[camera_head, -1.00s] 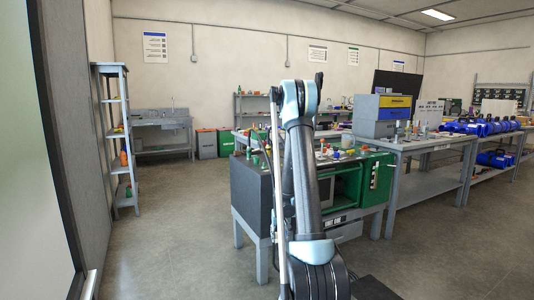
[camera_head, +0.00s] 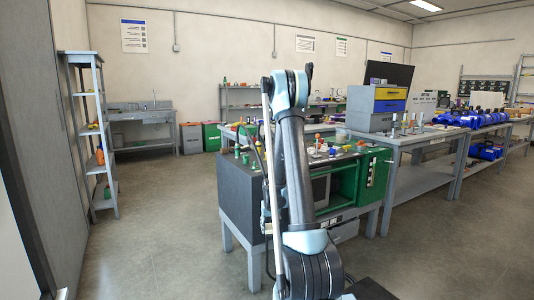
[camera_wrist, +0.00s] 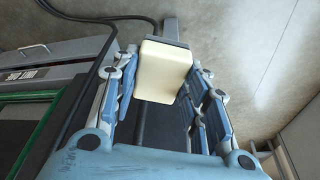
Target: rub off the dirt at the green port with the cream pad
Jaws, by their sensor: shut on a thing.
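The cream pad (camera_wrist: 163,70) is a pale block held between the blue fingers of my gripper (camera_wrist: 165,90) in the wrist view. My gripper is shut on it, and the pad is clear of any surface as far as I can tell. In the head view my raised arm hides the gripper and the pad. The green and grey cart (camera_head: 372,178) stands just beyond my arm, with small fittings on its top. Small green parts (camera_head: 240,153) show at the cart top's left end; I cannot tell which is the green port. No dirt can be made out.
A grey workbench (camera_head: 415,145) with blue parts (camera_head: 486,151) stands right of the cart. A grey shelf rack (camera_head: 90,135) is at the left wall. A sink bench (camera_head: 140,120) is at the back. The floor (camera_head: 160,230) left of the cart is clear.

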